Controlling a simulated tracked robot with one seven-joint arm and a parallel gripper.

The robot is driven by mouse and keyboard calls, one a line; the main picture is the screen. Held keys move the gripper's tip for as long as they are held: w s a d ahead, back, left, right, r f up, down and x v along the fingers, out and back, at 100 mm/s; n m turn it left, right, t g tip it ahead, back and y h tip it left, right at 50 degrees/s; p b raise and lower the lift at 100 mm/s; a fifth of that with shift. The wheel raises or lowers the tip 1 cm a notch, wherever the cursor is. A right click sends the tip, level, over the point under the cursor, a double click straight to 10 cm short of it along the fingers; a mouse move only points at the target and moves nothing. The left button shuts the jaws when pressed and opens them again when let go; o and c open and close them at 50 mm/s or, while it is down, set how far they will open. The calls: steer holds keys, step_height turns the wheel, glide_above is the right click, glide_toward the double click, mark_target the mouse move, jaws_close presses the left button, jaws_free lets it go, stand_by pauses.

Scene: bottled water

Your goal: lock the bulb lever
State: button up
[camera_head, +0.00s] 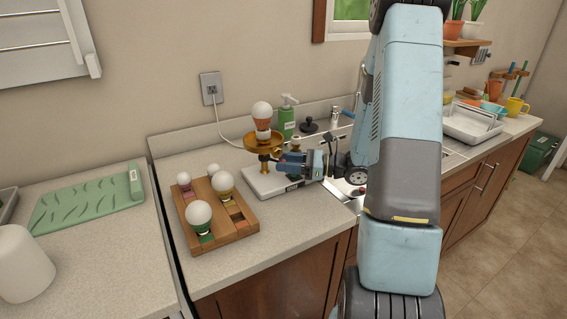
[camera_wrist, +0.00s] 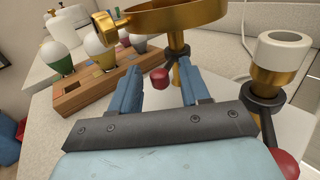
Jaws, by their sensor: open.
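A white bulb (camera_head: 262,110) with an orange-brown base stands upright over a gold dish (camera_head: 262,147) on a stand with a white base (camera_head: 262,184). My gripper (camera_head: 281,164) is close beside this stand, below the dish. In the wrist view my gripper (camera_wrist: 160,74) is open with two blue fingers apart. A red lever knob (camera_wrist: 160,79) shows between the fingertips, beside a gold post (camera_wrist: 177,45) under the gold dish (camera_wrist: 155,22). I cannot tell whether a finger touches the knob. A second red knob (camera_wrist: 287,164) shows near a gold post with a white socket (camera_wrist: 285,50).
A wooden rack (camera_head: 238,230) with several bulbs stands to the left of the stand. A green soap bottle (camera_head: 286,122) is behind it. The sink lies to the right. Bare counter (camera_head: 270,244) shows in front of the stand.

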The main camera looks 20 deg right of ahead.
steer(key=shift+w+a, duration=0.2)
steer(key=shift+a, duration=0.3)
steer(key=shift+c, duration=0.4)
jaws_close()
